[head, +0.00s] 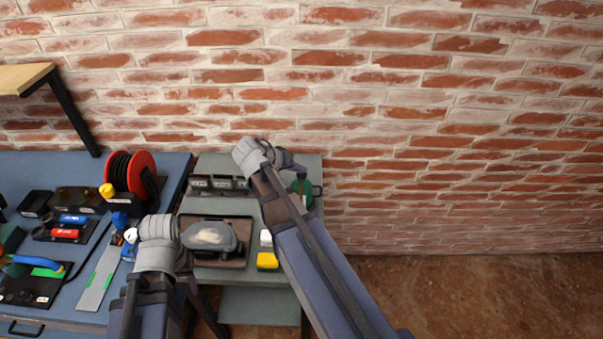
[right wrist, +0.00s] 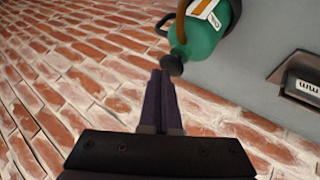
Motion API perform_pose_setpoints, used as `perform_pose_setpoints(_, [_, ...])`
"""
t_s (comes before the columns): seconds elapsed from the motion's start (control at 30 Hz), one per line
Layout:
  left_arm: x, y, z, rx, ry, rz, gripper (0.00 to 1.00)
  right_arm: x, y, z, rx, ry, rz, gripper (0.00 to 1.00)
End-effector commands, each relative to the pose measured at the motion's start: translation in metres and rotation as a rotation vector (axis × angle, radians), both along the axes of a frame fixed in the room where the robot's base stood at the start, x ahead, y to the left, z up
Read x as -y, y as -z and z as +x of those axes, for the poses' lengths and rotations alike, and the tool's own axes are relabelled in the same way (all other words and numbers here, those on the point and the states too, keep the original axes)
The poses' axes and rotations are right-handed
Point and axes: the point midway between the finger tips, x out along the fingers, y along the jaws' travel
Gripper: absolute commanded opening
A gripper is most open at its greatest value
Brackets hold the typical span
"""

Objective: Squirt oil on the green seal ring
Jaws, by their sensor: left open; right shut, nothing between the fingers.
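A green oil can (head: 303,188) with a dark handle stands near the right edge of the small grey table. In the right wrist view the green can (right wrist: 205,38) has a label and a dark round end. My right gripper (right wrist: 160,78) is shut and empty, its fingertips close to that dark end; I cannot tell whether they touch. In the head view my right gripper (head: 284,160) is above the table's back right. My left gripper (head: 212,236) is open over a brown tray (head: 213,218) and covers much of it. I cannot make out a green seal ring.
Dark labelled bins (head: 219,183) stand at the table's back, by the brick wall. A yellow item (head: 267,261) and a small white item (head: 266,238) lie right of the tray. A blue bench (head: 172,166) on the left holds a red reel (head: 143,162) and several tools.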

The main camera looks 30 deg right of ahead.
Motion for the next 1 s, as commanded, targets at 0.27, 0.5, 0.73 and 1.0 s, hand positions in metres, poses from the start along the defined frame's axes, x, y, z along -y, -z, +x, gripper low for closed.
perform_pose_setpoints(0.27, [0.0000,0.0039,0.0000,0.000,0.000,0.000,0.50,-0.0001,0.0041,-0.0002,-0.001,0.001,0.001,0.00])
perform_pose_setpoints(0.5, [0.0000,0.0066,0.0000,0.000,0.000,0.000,0.50,-0.0001,0.0069,-0.0002,-0.001,0.001,0.001,0.00])
perform_pose_setpoints(0.73, [0.0000,0.0094,0.0000,0.000,0.000,0.000,0.50,-0.0001,0.0095,-0.0002,-0.001,0.001,0.001,0.00])
perform_pose_setpoints(1.0, [0.0000,0.0095,0.0000,0.000,0.000,0.000,0.50,-0.0001,0.0096,-0.0002,0.000,0.000,0.001,0.00])
